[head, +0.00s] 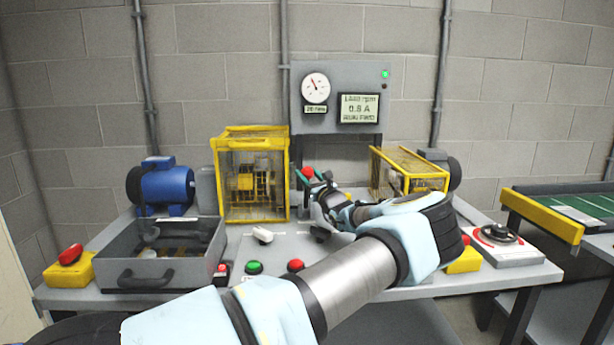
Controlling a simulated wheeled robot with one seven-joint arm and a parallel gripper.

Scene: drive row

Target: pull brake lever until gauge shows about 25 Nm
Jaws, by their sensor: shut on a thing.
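The brake lever (308,172) shows its red knob at the middle of the bench, below the panel. My gripper (312,180) reaches it from the right, with its fingers closed around the lever just below the knob; my arm and hand hide most of the lever. The round white gauge (316,88) is on the grey panel, its needle pointing to the upper left. A small readout (315,109) under it seems to show about 20 Nm, but it is blurred.
A larger display (359,108) and a green light are on the panel. Yellow guard cages (251,133) stand on both sides of the lever. A blue motor (166,185) and grey drawer (150,276) are at left. Push buttons (254,267) line the front; a rotary switch box (503,243) is at right.

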